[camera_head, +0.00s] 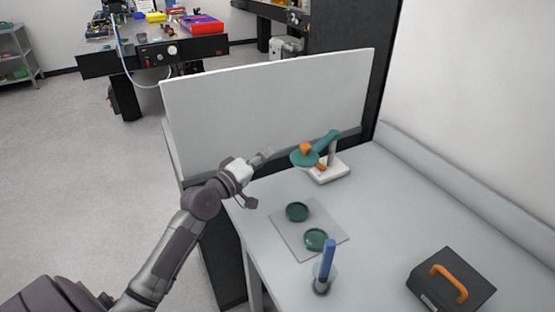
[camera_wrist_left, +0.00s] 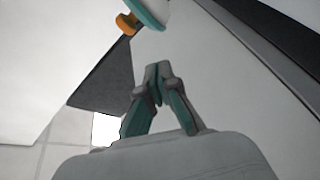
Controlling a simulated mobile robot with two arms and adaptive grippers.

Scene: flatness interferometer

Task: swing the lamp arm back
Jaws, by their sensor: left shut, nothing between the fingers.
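The lamp stands on a white base (camera_head: 330,170) at the back of the bench. Its teal arm (camera_head: 327,140) reaches left from a grey post and ends in a round teal head (camera_head: 304,158) with an orange knob (camera_head: 306,148). My left gripper (camera_head: 264,157) is to the left of the lamp head, in front of the white panel, with a gap between them. In the left wrist view the gripper (camera_wrist_left: 155,72) is shut and empty, and part of the lamp head (camera_wrist_left: 152,12) with an orange part shows at the top. My right gripper is out of view.
A white panel (camera_head: 270,105) stands behind the lamp. A grey mat (camera_head: 284,232) holds two green dishes (camera_head: 297,211). A blue-handled tool (camera_head: 327,262) stands near the front edge. A dark box (camera_head: 468,290) with an orange handle is at the right. The bench between is clear.

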